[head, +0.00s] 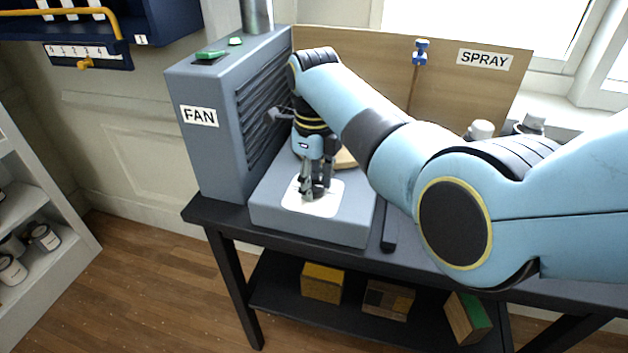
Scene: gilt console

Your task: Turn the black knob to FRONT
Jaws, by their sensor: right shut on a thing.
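My right gripper (315,188) points straight down over a white plate (329,207) on the grey base of the FAN box. Its fingers are shut on the black knob at the plate. The knob is almost wholly hidden by the fingers, so its pointing direction cannot be told. No FRONT lettering can be read on the plate from here. My left gripper is out of view.
The grey FAN box (215,150) with side slats stands just left of the gripper. A wooden SPRAY board (460,85) stands behind. A dark bar (391,225) lies right of the base. Several blocks sit on the dark table's lower shelf (285,297).

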